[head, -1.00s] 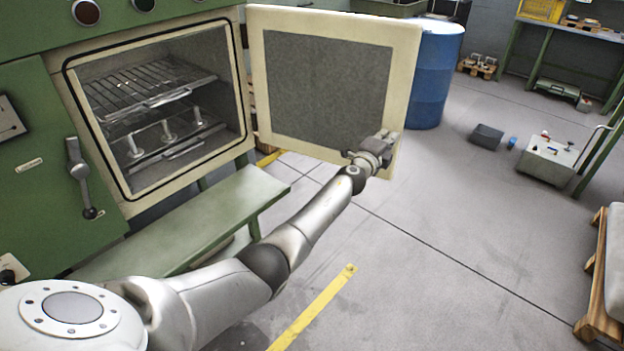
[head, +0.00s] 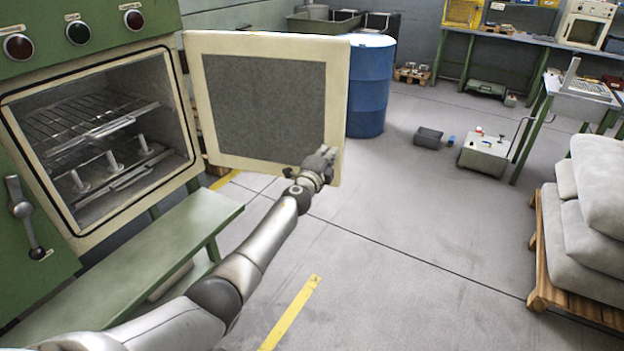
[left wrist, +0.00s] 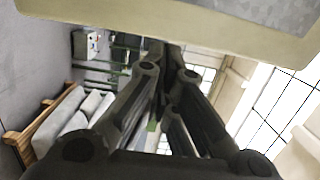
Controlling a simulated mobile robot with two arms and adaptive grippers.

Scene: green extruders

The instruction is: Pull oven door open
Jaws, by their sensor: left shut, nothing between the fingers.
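The oven (head: 92,203) is green with a cream frame, and its chamber with wire racks is exposed. The oven door (head: 196,105), cream with a dark grey inner panel, stands wide open, swung out to the right of the chamber. My left gripper (head: 328,156) is at the lower right corner of the door's inner face; I cannot tell whether it touches. In the left wrist view the gripper's fingers (left wrist: 165,60) are together with nothing between them, and the door's edge (left wrist: 150,40) crosses the top. My right gripper is not in view.
A green bench (head: 130,255) runs below the chamber. A blue barrel (head: 370,85) stands behind the door. Sacks on a pallet (head: 590,215) are at the right, and a grey box (head: 485,153) sits on the floor. The middle floor is clear.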

